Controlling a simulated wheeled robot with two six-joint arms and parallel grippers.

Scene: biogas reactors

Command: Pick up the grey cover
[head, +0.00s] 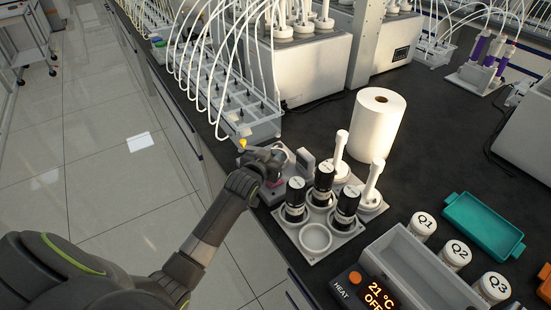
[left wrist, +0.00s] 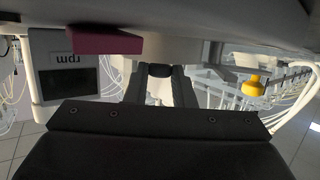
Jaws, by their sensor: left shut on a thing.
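My left gripper (head: 273,160) reaches over the bench edge to a small light-grey device with an rpm display (left wrist: 68,82). Its two dark fingers (left wrist: 160,82) are shut on a small dark part between them, which looks like the grip of the grey cover. A broad grey surface (left wrist: 200,14), likely the cover, spans the top of the left wrist view. In the head view the gripper hides most of the cover, so I cannot tell whether it is lifted or seated. My right gripper is not in view.
A magenta block (left wrist: 92,39) is close to the gripper. A grey rack (head: 316,238) with black-capped bottles stands right of it, near white pestle-like tools (head: 340,150) and a paper roll (head: 376,125). A tubed rack (head: 235,100) and yellow knob (head: 242,143) lie behind.

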